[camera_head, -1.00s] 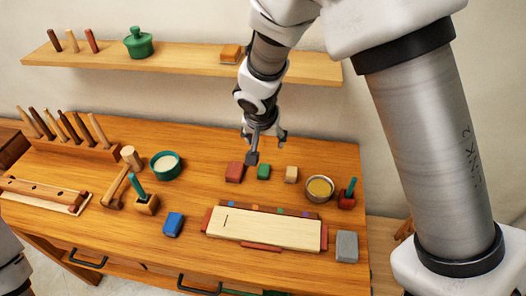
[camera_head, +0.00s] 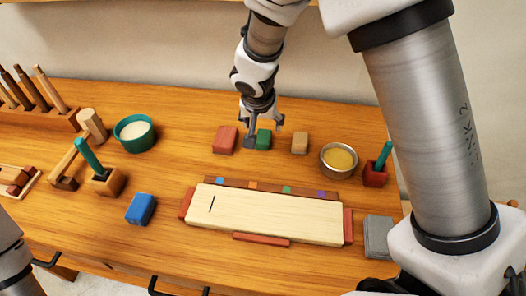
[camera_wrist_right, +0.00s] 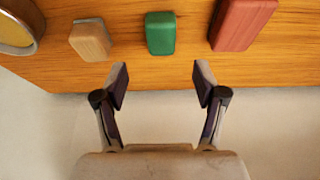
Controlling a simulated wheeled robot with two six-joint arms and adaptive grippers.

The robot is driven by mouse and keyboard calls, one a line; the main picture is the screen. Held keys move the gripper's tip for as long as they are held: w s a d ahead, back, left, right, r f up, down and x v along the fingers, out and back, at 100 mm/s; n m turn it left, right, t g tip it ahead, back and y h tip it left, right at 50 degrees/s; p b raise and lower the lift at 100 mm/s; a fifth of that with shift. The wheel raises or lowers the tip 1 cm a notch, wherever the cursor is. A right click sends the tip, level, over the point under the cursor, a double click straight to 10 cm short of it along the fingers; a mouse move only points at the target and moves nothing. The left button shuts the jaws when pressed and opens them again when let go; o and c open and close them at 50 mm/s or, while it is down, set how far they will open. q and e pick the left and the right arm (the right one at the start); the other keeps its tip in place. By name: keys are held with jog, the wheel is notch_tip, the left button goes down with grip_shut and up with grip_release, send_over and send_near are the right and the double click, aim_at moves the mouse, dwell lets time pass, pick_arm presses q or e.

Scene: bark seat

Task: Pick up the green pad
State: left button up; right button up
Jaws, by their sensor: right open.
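The green pad (camera_head: 263,139) is a small block on the wooden table, between a red block (camera_head: 225,139) and a tan block (camera_head: 300,142). In the right wrist view the green pad (camera_wrist_right: 160,33) lies ahead of the fingertips, about midway between their lines. My right gripper (camera_head: 264,135) hangs over the far side of the pad in the head view. In the wrist view the gripper (camera_wrist_right: 160,84) is open and empty, its fingers apart from the pad. The jaws of my left gripper are out of view; only part of my left arm shows at the lower left.
A metal bowl (camera_head: 338,159) and a red block with a teal handle (camera_head: 376,167) stand to the right. A pale board (camera_head: 265,215) lies in front, with a blue block (camera_head: 141,209) to its left. A teal bowl (camera_head: 134,133) is farther left. Bare table lies between them.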

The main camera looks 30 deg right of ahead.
aim_at(263, 136)
jog(key=shift+x, duration=1.15)
jog(key=b+x, duration=0.1)
jog(key=x, duration=0.4)
jog(key=shift+a+f+b, duration=0.15)
jog(key=shift+f+b, duration=0.1)
jog(key=shift+b, duration=0.15)
jog(key=shift+s+r, duration=0.1)
jog(key=shift+c, duration=1)
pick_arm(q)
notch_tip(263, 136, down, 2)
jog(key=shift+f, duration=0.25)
pick_arm(e)
jog(key=c, duration=1.1)
